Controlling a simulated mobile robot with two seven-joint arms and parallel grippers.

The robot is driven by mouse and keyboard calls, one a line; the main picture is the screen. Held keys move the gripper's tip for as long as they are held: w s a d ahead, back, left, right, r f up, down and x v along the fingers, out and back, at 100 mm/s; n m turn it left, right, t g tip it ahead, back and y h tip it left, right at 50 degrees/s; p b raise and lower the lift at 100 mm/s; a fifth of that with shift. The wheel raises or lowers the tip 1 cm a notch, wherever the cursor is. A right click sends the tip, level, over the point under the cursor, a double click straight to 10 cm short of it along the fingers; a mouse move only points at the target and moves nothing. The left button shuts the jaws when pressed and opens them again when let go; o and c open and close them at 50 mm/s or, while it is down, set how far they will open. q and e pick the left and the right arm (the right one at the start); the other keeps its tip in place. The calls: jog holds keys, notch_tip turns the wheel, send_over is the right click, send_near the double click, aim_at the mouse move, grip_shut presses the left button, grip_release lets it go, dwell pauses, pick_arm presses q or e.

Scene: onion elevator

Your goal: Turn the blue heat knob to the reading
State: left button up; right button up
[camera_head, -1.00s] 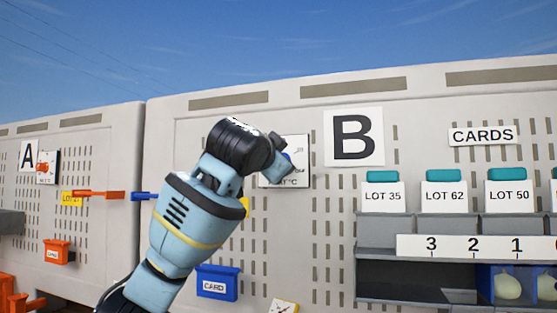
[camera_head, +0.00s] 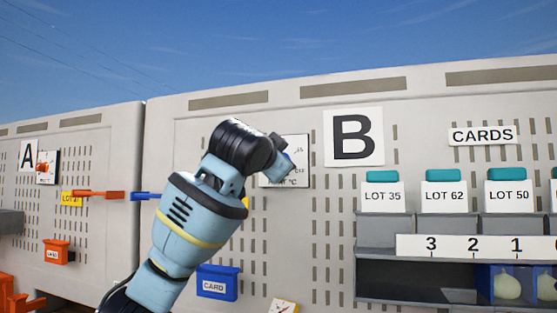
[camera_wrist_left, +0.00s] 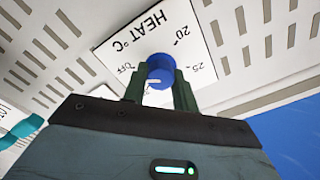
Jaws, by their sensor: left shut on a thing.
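The blue heat knob (camera_wrist_left: 160,70) sits on a white dial plate (camera_wrist_left: 122,45) marked "HEAT °C" in the left wrist view, where it appears upside down. The marks OFF, 20 and 25 show around the knob, and a white pointer line shows on its face. My left gripper (camera_wrist_left: 160,88) is shut on the knob, one finger on each side. In the head view, my left gripper (camera_head: 283,162) is at the dial plate (camera_head: 299,150) left of the B sign, and my arm hides much of the plate. My right gripper is not in view.
A grey perforated panel (camera_head: 345,230) carries the B sign (camera_head: 353,137). A blue card box (camera_head: 217,283) hangs below my arm. Shelves with lot labels (camera_head: 444,197) stand at right. Panel A (camera_head: 100,150) is at left, with an orange card box (camera_head: 56,252).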

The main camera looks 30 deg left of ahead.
pick_arm(q)
jog(key=n, duration=2.3)
jog(key=shift+a+f, duration=0.1)
jog(key=shift+a, duration=0.05)
jog(key=shift+n, duration=0.4)
jog(key=o, duration=1)
jog(key=shift+s, duration=0.1)
